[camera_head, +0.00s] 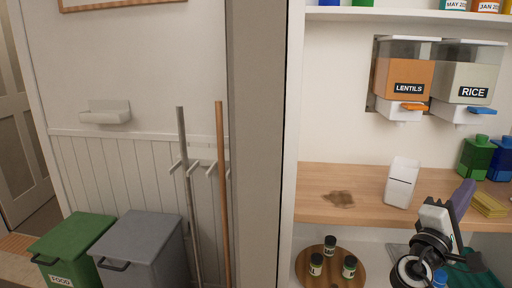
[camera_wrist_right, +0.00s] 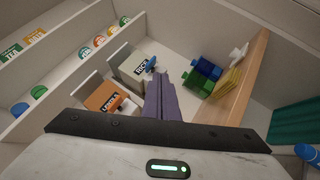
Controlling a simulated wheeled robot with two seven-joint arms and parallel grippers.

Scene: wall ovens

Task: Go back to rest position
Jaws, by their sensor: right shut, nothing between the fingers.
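My right gripper (camera_head: 466,187) is in front of the right part of the wooden shelf in the head view. Its purple fingers are together with nothing between them. They also show shut in the right wrist view (camera_wrist_right: 158,82), pointing toward the shelf unit. My left gripper is in neither view.
A white container (camera_head: 402,183) stands on the wooden shelf (camera_head: 318,178), left of my right gripper, near a brown spill (camera_head: 339,199). Yellow sponges (camera_head: 488,205) lie at right. Lentils (camera_head: 402,80) and rice (camera_head: 468,82) dispensers hang above. A round tray (camera_head: 346,280) with jars is below.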

